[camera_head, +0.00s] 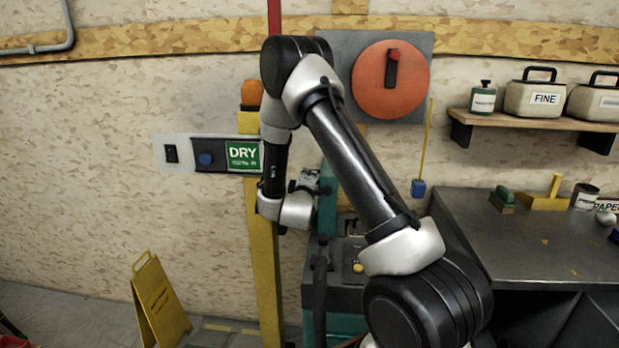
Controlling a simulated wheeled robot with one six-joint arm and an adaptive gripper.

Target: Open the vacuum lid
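The vacuum (348,296) stands on the floor at the centre, with a dark grey body, teal lower parts and a black hose at its left front. A teal panel (327,205) stands upright above the vacuum's left side; it looks like the lid, raised, but my arm covers part of it. My gripper (308,181) is at the left of this teal panel, close to it or touching it. The gripper is small here and partly hidden by my wrist, so I cannot tell whether its fingers are open or shut.
A metal workbench (520,245) stands at the right, below a shelf (540,122) with containers. A yellow post (263,265) is just left of the vacuum. A yellow floor sign (158,303) stands further left. A red disc switch (388,95) is on the wall behind my arm.

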